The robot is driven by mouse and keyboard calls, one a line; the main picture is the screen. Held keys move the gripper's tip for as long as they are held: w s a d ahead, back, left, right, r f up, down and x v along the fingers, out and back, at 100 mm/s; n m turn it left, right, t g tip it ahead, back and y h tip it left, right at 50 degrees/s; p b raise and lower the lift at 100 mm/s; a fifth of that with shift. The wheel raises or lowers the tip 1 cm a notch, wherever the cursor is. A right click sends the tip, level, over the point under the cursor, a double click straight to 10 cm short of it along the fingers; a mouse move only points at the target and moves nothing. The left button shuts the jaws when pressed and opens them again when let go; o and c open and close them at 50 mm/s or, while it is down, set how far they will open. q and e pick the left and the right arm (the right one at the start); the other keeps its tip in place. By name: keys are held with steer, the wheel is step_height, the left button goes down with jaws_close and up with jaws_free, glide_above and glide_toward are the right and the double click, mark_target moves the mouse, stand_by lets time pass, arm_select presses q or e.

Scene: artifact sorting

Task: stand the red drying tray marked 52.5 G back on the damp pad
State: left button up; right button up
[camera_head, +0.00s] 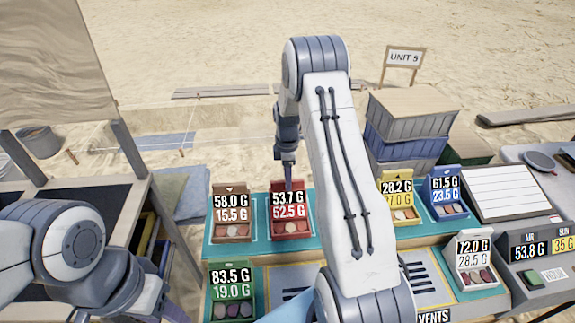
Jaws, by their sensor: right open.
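The red drying tray (291,227) stands upright in the back row of the teal-edged bench, with 53.7 G above 52.5 G on its raised card and several small pieces in its front. My right gripper (288,186) points down at the top edge of that tray's card. It is open, with its fingertips very close to the card; I cannot tell whether they touch it. My left arm shows at the lower left, but its gripper is out of view. I cannot tell which surface is the damp pad; my right arm hides part of the bench.
A brown tray (232,230) stands close left of the red one; a green tray (232,308) is in front. Yellow (400,215), blue (447,211) and white (477,277) trays stand to the right. Stacked crates (408,127) rise behind. A grey yellow-framed panel (290,277) is bare.

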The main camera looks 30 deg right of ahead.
step_height(320, 180, up, 10)
steer(key=b, duration=0.2)
steer(key=s+a+r+m, duration=0.1)
steer(key=s+a+r, duration=0.2)
steer(key=a, duration=0.7)
steer(key=s+a+r+m, duration=0.1)
steer(key=s+a+r, duration=0.25)
steer(key=a, duration=0.65)
steer(key=s+a+m, duration=0.1)
steer(key=s+a, duration=0.4)
steer(key=s, duration=0.6)
steer(key=s+a+m, duration=0.2)
steer(key=s+a, duration=0.3)
steer(key=s, duration=0.7)
steer(key=shift+s+f+m+t+y, duration=0.3)
steer(key=shift+f+y, duration=0.1)
